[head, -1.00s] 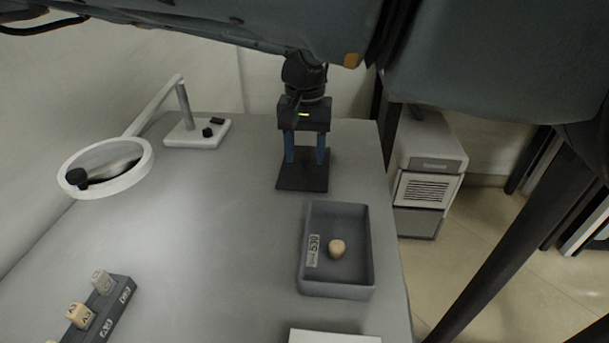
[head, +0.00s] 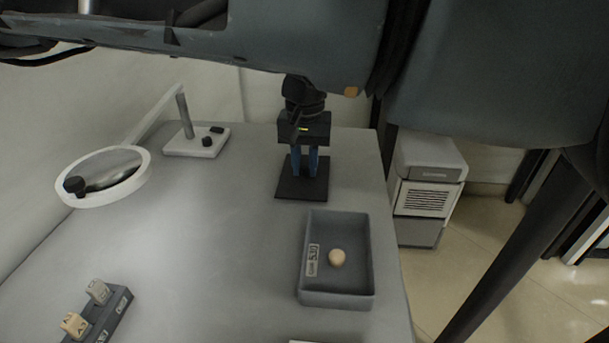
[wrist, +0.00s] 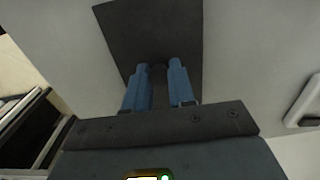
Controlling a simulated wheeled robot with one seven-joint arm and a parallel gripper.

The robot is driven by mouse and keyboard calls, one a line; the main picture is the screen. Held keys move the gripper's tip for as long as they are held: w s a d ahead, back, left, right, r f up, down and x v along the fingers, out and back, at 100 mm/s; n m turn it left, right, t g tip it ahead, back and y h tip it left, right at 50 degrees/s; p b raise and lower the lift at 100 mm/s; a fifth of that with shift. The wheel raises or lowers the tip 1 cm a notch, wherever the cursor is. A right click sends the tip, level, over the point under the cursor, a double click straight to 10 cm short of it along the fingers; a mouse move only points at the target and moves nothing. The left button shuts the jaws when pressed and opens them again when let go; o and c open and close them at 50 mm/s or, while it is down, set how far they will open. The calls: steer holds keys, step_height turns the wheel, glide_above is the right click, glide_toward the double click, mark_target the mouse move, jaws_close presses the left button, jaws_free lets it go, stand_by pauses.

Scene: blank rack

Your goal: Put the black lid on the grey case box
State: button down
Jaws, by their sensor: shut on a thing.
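The black lid (head: 288,188) is a flat dark plate at the far part of the table, and it also shows in the wrist view (wrist: 185,30). My gripper (head: 305,172) points down over the lid, its blue fingers closed on a small dark knob (wrist: 159,76) between them. The lid looks flat; whether it touches the table is hard to tell. The grey case box (head: 361,297) stands open nearer to me, just in front of the lid. It holds a small tan rounded piece (head: 337,257) and has a label on its inner left side.
A magnifier lamp (head: 100,198) stands at the left, its base (head: 197,142) at the back. A dark rack (head: 111,322) with blocks is at the lower left. The table's middle is clear. A white-grey machine (head: 428,195) stands beyond the right edge.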

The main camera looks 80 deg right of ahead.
mark_target(304, 166)
steer(key=shift+r+p, duration=3.5)
steer(key=shift+p, duration=0.1)
